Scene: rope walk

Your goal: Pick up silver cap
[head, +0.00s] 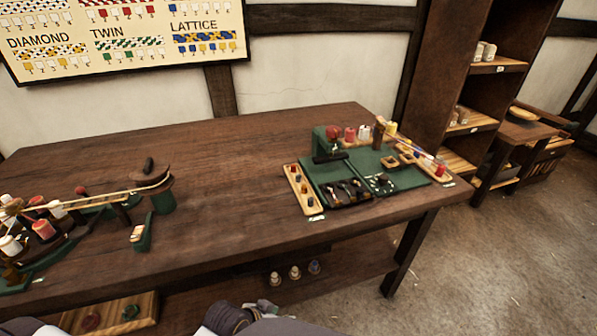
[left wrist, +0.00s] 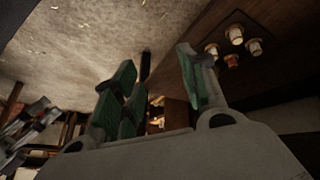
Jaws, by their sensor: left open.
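I cannot pick out the silver cap for certain. Small pale and silvery pieces (head: 382,181) lie in the right part of the green tray (head: 408,178) on the bench, too small to tell apart. My left gripper (head: 264,307) shows at the bottom edge of the head view, low in front of the bench and well apart from the tray. In the left wrist view its green-padded fingers (left wrist: 158,88) are spread, with nothing between them. My right gripper is not in view.
The wooden bench (head: 230,170) has a clear middle. A rope rig with bobbins (head: 42,228) stands at its left. A wooden strip with pegs (head: 303,190) lies beside the tray. Small pieces (head: 294,272) stand on the lower shelf. A shelf unit (head: 440,80) is at the right.

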